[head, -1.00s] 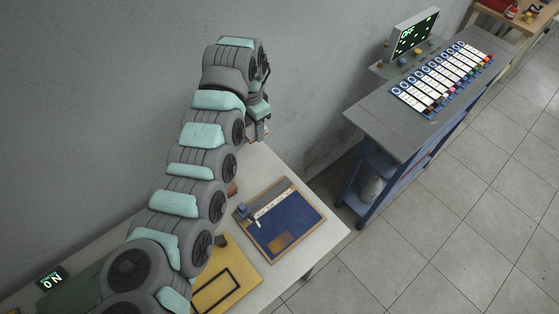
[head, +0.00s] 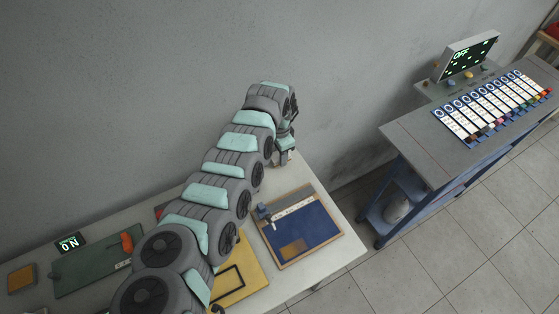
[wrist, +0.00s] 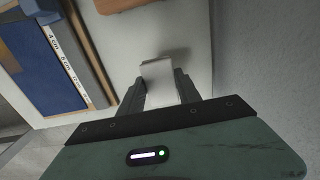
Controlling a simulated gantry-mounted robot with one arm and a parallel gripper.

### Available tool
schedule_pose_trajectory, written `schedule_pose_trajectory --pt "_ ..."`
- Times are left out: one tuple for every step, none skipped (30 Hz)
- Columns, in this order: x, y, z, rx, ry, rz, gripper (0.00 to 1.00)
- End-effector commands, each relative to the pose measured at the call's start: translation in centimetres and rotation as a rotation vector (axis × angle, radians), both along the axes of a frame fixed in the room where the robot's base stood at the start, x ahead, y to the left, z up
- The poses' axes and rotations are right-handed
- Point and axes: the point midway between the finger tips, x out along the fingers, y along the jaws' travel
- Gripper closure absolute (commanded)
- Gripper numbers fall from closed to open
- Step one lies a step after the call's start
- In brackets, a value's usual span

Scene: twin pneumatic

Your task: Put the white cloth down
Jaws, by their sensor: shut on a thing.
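My gripper (head: 285,156) is at the far end of the white table, beside the wall and behind the blue board. In the wrist view my gripper (wrist: 158,88) has its two fingers shut on the folded white cloth (wrist: 158,72), a small pale block. The cloth is over bare white tabletop (wrist: 125,40), with a shadow close beside it. I cannot tell whether it touches the table. In the head view only a small pale bit shows under the gripper.
The blue board (head: 310,228) with a wooden frame and a ruler strip lies next to my gripper; a wooden edge (wrist: 120,4) shows beyond the cloth. A yellow panel (head: 250,268) and a green board (head: 88,270) lie on the table. A grey bench (head: 425,150) stands right.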

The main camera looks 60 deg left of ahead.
Motion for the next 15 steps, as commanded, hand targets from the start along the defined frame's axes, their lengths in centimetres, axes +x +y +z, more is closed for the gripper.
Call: schedule_pose_trajectory --pt "0.0 0.0 -0.3 -0.001 0.001 0.000 0.92" --pt "0.0 0.0 -0.5 -0.001 0.001 0.000 0.92" --pt "0.0 -0.1 -0.7 -0.001 0.000 -0.001 0.92" --pt "0.1 -0.1 -1.0 -0.001 0.000 -0.001 0.92" --pt "0.1 -0.1 -1.3 -0.001 0.000 -0.002 0.92" --pt "0.1 -0.1 -1.9 -0.001 0.000 -0.002 0.92" --pt "0.1 -0.1 -2.4 -0.001 0.000 -0.002 0.92" --pt "0.1 -0.1 -2.9 -0.001 0.000 -0.003 0.92" --pt "0.1 -0.2 -3.5 -0.001 0.001 -0.003 0.92" --pt "0.1 -0.1 -3.9 -0.001 0.001 -0.003 0.92" --pt "0.0 -0.1 -4.1 -0.001 0.001 -0.002 0.92" --pt "0.0 0.0 -4.3 0.000 0.000 -0.001 0.92" --pt "0.0 0.0 -4.3 0.000 0.000 -0.001 0.92" --pt "0.0 0.0 -4.3 0.001 -0.001 0.000 0.92" --pt "0.0 0.0 -4.2 0.001 -0.001 0.000 0.92"
